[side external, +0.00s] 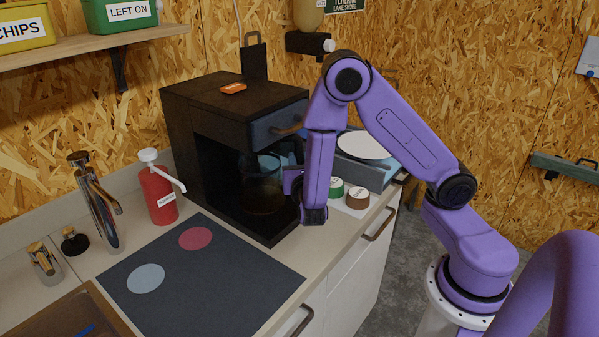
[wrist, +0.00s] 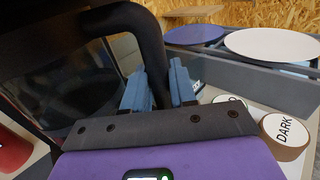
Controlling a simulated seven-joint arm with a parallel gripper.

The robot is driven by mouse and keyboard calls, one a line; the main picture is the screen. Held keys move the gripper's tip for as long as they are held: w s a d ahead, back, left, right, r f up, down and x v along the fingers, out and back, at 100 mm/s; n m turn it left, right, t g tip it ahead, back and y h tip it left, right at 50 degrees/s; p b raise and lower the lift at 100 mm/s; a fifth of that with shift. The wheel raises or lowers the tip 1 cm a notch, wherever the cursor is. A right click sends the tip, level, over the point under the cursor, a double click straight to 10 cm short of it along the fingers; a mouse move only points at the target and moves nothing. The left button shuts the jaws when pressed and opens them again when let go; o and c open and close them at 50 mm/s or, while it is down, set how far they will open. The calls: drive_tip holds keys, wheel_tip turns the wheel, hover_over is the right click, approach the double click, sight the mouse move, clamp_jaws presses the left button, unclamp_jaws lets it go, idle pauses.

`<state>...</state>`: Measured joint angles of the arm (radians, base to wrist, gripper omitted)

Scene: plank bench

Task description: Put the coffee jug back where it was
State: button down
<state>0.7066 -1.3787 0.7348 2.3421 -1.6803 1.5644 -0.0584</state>
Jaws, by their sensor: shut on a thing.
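The coffee jug (side external: 262,187) is clear glass with some dark liquid low in it. It stands upright, or nearly so, in the open bay of the black coffee machine (side external: 190,140); I cannot tell whether its base touches the machine's plate. My gripper (side external: 290,180) is at the jug's right side, partly hidden by my arm. In the wrist view its blue fingers (wrist: 158,88) are shut on the jug's black handle (wrist: 152,55). The glass (wrist: 75,90) shows dark on the left there.
A red pump bottle (side external: 158,192) and a tap (side external: 95,200) stand left of the machine. A dark mat (side external: 215,275) with two coloured discs lies in front. Lidded pots (wrist: 287,130) and a grey rack (side external: 365,172) with plates are close on the right.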

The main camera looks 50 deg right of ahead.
drive_tip(key=shift+f, duration=1.45)
drive_tip(key=c, duration=0.9)
unclamp_jaws()
drive_tip(key=shift+f, duration=0.15)
